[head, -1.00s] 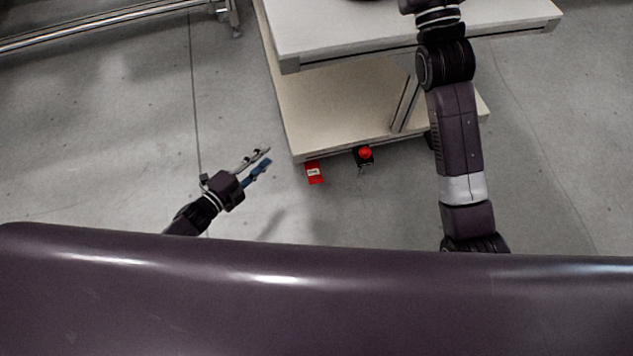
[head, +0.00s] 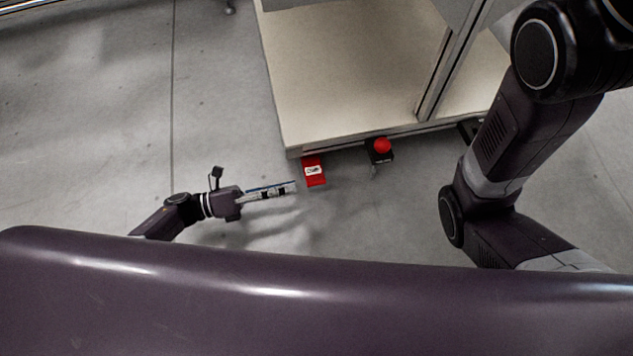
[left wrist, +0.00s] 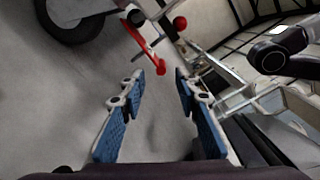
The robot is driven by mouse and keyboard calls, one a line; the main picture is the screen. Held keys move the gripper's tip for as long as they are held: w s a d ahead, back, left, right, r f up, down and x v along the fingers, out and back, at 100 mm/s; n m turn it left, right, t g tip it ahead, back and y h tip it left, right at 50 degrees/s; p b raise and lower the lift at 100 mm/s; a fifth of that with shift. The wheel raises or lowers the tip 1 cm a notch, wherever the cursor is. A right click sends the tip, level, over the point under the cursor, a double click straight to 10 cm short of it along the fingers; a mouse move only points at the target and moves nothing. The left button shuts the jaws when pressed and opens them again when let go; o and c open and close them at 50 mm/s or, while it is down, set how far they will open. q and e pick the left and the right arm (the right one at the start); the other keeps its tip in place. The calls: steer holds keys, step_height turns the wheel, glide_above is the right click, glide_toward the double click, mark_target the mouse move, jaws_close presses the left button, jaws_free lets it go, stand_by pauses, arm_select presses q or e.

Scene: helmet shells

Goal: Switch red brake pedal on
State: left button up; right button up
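The red brake pedal (head: 314,172) with a white label sits low at the front edge of the pale table's lower shelf. My left gripper (head: 292,188) is just left of it and a little nearer to me, pointing right; no contact shows. In the left wrist view, the pedal (left wrist: 147,46) appears as a thin red slanted shape ahead of the fingertips. The left gripper (left wrist: 160,76) is open there, with empty space between its blue-padded fingers. My right arm is at the right of the head view, but its gripper is out of view.
A red mushroom button (head: 382,145) on a black box is right of the pedal; it also shows in the left wrist view (left wrist: 180,22). The pale lower shelf (head: 345,75) stands behind both. Grey floor (head: 110,130) at the left is clear.

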mark_target(316, 181)
arm_select(q)
steer(key=b+x, duration=0.1)
steer(key=x, duration=0.6)
steer(key=shift+d+b, duration=0.3)
steer(key=shift+d, duration=0.05)
jaws_close()
